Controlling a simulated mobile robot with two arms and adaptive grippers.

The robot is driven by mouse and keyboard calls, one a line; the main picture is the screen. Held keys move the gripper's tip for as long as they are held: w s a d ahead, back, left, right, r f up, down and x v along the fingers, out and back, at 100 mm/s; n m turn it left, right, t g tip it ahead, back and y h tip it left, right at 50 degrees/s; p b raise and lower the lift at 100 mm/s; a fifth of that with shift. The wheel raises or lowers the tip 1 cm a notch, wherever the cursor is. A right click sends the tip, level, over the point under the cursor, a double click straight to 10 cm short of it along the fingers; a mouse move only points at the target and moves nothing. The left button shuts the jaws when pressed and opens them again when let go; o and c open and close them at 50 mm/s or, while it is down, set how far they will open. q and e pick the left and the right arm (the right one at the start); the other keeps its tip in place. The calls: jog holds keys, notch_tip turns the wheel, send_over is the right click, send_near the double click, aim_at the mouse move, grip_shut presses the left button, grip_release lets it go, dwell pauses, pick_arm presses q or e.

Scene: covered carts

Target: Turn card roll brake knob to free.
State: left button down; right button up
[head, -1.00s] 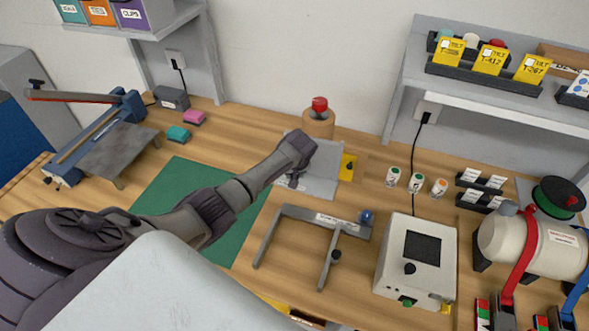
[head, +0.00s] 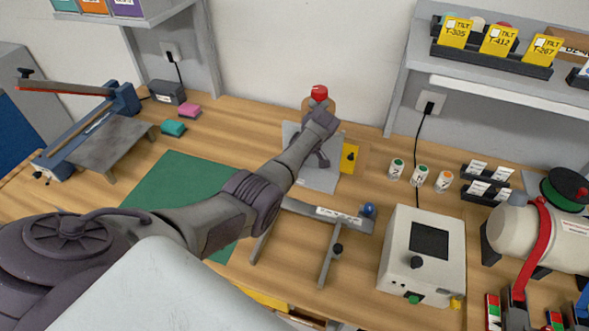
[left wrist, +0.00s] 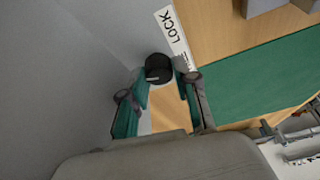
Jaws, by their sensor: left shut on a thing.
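In the left wrist view a round black knob (left wrist: 158,66) sits beside a white strip (left wrist: 173,34) lettered LOCK. My left gripper (left wrist: 161,84) has its green-padded fingers on either side of the knob and is shut on it. A small pale mark shows on the knob, but I cannot tell its setting. In the head view my left gripper (head: 323,158) points down over a grey plate (head: 318,181), and the knob is hidden there. A brown roll with a red top (head: 319,94) stands just behind my wrist. My right gripper is not in view.
A yellow plate (head: 350,158) lies right of the gripper. A grey frame (head: 330,218) with a blue ball (head: 369,210) and a white box (head: 430,285) stand nearer. A green mat (head: 170,185) lies left. Small labelled pots stand to the right.

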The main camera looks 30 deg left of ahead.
pick_arm(q)
jog(key=shift+w+n+g+b, duration=0.1)
jog(key=shift+n+g+b, duration=0.2)
jog(key=shift+n+b, duration=0.55)
jog(key=c, duration=1.1)
grip_release()
jog(key=shift+c, duration=0.2)
jog(key=shift+r, duration=0.2)
jog(key=v, duration=1.1)
jog(key=shift+r, duration=0.3)
jog(key=shift+d, duration=0.1)
